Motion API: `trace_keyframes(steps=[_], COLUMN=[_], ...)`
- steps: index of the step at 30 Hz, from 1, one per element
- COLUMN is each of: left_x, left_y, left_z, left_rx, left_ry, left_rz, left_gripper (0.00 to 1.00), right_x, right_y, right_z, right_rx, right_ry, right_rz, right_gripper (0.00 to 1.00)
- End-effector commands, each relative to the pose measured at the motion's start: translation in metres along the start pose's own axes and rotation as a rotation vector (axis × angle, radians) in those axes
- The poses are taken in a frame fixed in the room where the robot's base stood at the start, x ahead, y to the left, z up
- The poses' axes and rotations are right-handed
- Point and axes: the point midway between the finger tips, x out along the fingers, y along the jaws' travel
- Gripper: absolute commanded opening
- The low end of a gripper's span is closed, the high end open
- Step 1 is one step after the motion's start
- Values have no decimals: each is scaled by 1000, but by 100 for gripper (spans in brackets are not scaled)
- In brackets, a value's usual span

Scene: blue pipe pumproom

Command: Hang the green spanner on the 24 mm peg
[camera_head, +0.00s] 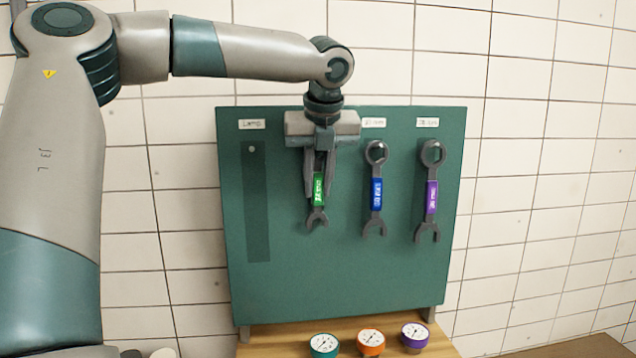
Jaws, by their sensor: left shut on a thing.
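The green spanner (317,214) is upright in front of the tool board, grey with a green sleeve and its open jaw pointing down. My left gripper (319,190) is shut on it, with the fingers beside the green sleeve. The gripper hides the spanner's upper end and the board behind it, so I cannot tell whether the spanner is on a peg. The tool board (340,277) is dark green. A bare peg (251,149) sits at its left over a dark spanner-length strip. I cannot read which label says 24 mm. My right gripper is not in view.
A blue spanner (375,192) and a purple spanner (430,195) hang to the right of my left gripper. Below the board, a green gauge (323,344), an orange gauge (371,341) and a purple gauge (415,335) stand on a wooden surface (276,333).

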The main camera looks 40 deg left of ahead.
Motion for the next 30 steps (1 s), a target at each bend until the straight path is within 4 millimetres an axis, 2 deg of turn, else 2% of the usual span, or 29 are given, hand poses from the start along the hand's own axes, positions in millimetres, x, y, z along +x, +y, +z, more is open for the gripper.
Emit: trace_keyframes(steps=[1,3,17,23,30], left_x=[0,-1,-4,-23,-66], left_y=[0,0,0,0,0], left_z=[0,0,0,0,0], left_rx=[0,0,-1,-1,-2], left_ry=[-1,-1,-1,-3,-3], left_rz=[-1,-1,-1,-2,-3], left_gripper=[23,40,40,40,40], right_x=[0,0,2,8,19], right_y=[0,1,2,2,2], right_z=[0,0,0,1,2], right_rx=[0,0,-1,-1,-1], right_ry=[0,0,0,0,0], right_rz=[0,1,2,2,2], right_gripper=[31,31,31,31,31])
